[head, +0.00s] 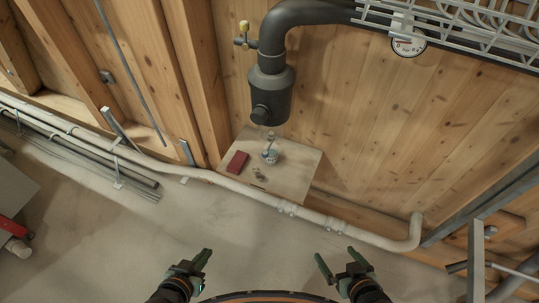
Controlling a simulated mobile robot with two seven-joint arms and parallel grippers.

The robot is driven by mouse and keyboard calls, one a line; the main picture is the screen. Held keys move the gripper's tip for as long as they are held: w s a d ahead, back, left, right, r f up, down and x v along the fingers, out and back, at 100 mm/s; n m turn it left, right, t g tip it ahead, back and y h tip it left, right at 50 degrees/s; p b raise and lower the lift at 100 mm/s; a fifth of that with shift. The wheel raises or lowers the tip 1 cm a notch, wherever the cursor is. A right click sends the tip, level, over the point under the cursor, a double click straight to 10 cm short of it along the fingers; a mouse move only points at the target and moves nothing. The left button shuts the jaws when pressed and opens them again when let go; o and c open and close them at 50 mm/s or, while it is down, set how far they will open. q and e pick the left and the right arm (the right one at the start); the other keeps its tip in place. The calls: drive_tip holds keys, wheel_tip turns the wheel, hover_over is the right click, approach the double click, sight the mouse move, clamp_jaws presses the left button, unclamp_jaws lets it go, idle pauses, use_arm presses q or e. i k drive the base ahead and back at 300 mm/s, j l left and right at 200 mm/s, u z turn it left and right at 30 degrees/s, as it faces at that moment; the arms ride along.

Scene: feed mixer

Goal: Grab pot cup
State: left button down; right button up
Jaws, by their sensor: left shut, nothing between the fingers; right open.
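A small pale cup-like object (270,156), which looks like the pot cup, stands on a small wooden table (298,178) against the wall. Something thin and clear rises above it, too small to make out. My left gripper (207,253) is shut and empty, low in the view, well in front of the table and to its left. My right gripper (336,256) is open and empty, low in the view, in front of the table and to its right. Neither gripper touches the table or the cup.
A dark red box (237,162) and a small metallic piece (259,174) lie beside the cup. A dark pipe (270,95) hangs above the table. A pale pipe (230,183) runs low across the table's front. The grey floor (130,230) is mostly clear.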

sight(272, 159)
drive_tip(key=i+j+z, duration=0.25)
drive_tip(key=j, duration=0.4)
drive_tip(key=i+j+z, duration=0.15)
drive_tip(key=j, duration=0.25)
drive_tip(key=i+j+z, duration=0.15)
drive_tip(key=i+j, duration=0.1)
drive_tip(key=j, duration=0.1)
